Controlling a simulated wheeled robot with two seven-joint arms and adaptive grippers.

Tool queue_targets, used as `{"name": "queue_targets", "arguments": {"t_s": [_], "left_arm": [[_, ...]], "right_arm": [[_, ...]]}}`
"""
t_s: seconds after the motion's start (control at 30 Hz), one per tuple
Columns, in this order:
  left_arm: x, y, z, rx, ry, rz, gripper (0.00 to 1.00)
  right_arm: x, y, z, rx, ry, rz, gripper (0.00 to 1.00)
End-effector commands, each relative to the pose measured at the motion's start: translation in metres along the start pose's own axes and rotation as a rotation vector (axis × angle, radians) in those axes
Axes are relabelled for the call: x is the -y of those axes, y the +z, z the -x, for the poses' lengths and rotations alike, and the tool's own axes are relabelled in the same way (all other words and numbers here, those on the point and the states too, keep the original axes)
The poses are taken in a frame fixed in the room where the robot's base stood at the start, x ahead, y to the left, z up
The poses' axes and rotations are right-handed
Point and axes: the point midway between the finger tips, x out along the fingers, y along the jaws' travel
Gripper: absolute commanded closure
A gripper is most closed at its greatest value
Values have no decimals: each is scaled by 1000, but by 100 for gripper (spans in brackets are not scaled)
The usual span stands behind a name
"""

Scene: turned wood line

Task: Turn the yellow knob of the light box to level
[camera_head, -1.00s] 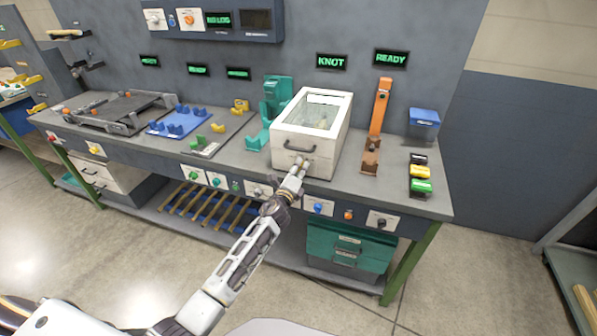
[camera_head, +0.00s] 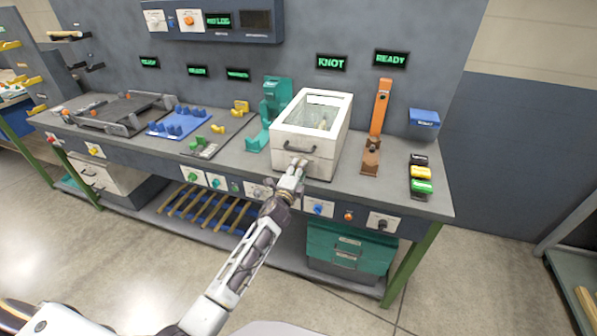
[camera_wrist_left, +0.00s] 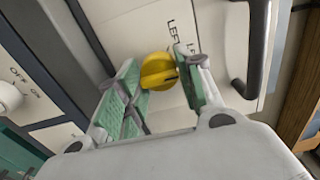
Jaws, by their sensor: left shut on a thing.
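The light box (camera_head: 338,135) is a white box with a glass top and a dark front handle, standing on the bench in the head view. My left gripper (camera_head: 298,164) is at its lower front and hides the knob there. In the left wrist view the yellow knob (camera_wrist_left: 156,72) sits on the white front panel between the green finger pads, and my left gripper is shut on it. A dark mark on the knob points toward the right finger. Printed lettering beside it is partly hidden by that finger. My right gripper is not in view.
The dark handle (camera_wrist_left: 262,50) is close to the right finger. An orange post (camera_head: 380,106) and several coloured blocks stand right of the box, a teal fixture (camera_head: 277,97) left. Knob panels line the bench's front edge below.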

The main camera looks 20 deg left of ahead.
Motion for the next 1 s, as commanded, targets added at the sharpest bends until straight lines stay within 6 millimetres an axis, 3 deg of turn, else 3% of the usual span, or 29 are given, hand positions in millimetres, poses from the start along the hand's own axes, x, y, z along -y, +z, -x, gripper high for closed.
{"name": "queue_targets", "arguments": {"t_s": [0.53, 0.57, 0.7, 1.0], "left_arm": [[-1, 0, 0, 1, 2, 22, 88], [-1, 0, 0, 1, 2, 22, 62], [-1, 0, 0, 1, 2, 21, 44], [0, 0, 0, 0, 1, 21, 42]], "right_arm": [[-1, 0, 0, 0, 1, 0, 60], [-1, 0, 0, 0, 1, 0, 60], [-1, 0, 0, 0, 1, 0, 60], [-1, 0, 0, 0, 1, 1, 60]]}}
